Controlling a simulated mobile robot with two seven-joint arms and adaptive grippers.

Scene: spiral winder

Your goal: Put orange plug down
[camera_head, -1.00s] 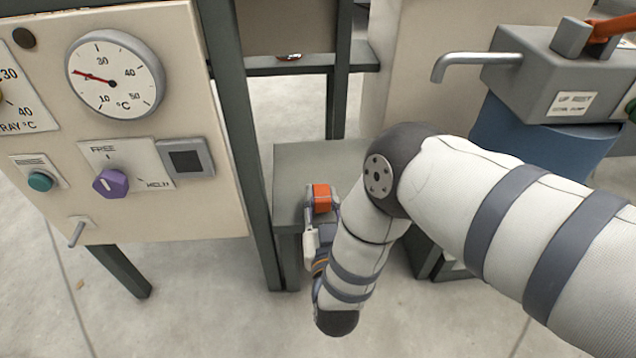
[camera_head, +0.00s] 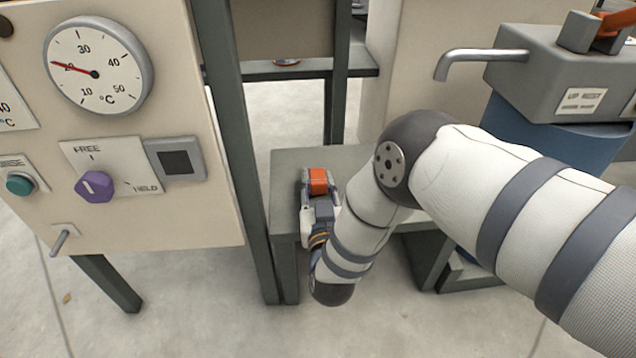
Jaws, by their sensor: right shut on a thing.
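The orange plug (camera_head: 318,181) is a small orange block at the far end of my right gripper (camera_head: 318,190). The gripper is shut on it, with a finger on either side. Plug and gripper appear over the front left part of a grey-green bench top (camera_head: 285,165). I cannot tell whether the plug touches the bench top. My right arm comes in from the right and hides much of the bench. My left gripper is not in view.
A panel with a round dial (camera_head: 97,66) and a purple knob (camera_head: 95,187) stands at left. A dark upright post (camera_head: 232,130) runs close left of the bench. A grey box with a bent pipe (camera_head: 480,54) stands at upper right, on a blue drum (camera_head: 560,145).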

